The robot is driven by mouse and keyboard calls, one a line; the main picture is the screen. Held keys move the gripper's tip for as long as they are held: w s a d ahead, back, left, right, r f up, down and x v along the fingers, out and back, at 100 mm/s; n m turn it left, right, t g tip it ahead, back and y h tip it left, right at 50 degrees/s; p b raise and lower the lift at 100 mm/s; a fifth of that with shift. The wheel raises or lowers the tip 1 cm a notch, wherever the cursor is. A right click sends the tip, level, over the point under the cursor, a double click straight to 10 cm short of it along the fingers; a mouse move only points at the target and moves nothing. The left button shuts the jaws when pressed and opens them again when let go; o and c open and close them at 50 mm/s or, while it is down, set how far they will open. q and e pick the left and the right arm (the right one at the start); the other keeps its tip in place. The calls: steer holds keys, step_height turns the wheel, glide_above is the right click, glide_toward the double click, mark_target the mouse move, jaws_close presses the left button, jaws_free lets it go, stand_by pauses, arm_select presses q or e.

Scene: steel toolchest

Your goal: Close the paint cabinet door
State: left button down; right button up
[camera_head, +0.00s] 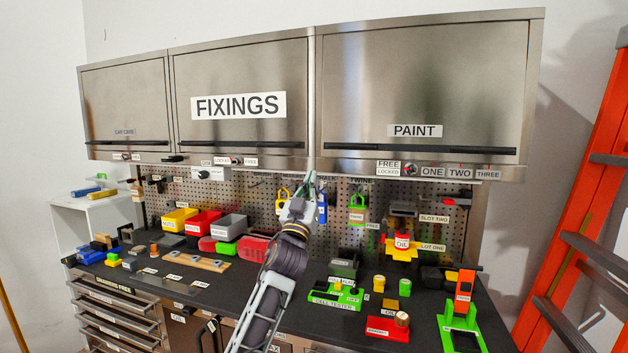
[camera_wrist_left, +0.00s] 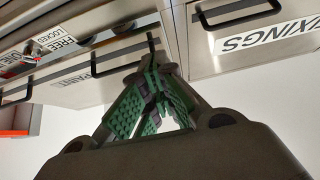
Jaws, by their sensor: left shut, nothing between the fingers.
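The paint cabinet door (camera_head: 420,80) is the wide steel front at the upper right. It carries a PAINT label (camera_head: 414,130) and a long black bar handle (camera_head: 430,149) near its lower edge. It looks flush with the cabinet frame, with no gap that I can see. In the left wrist view the paint door (camera_wrist_left: 85,92) lies behind my fingers, its label partly hidden. My left gripper (camera_head: 311,181) is below the cabinet's lower edge, near the door's left end. Its green-padded fingertips (camera_wrist_left: 155,75) meet with nothing between them. My right gripper is out of view.
The FIXINGS door (camera_head: 240,70) is beside the paint door and looks shut. A FREE/LOCKED dial (camera_head: 410,169) sits below the paint door. The pegboard and crowded dark worktop lie below. An orange ladder (camera_head: 580,200) stands at the right.

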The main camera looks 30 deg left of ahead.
arm_select(q)
steer(key=shift+v, duration=0.8)
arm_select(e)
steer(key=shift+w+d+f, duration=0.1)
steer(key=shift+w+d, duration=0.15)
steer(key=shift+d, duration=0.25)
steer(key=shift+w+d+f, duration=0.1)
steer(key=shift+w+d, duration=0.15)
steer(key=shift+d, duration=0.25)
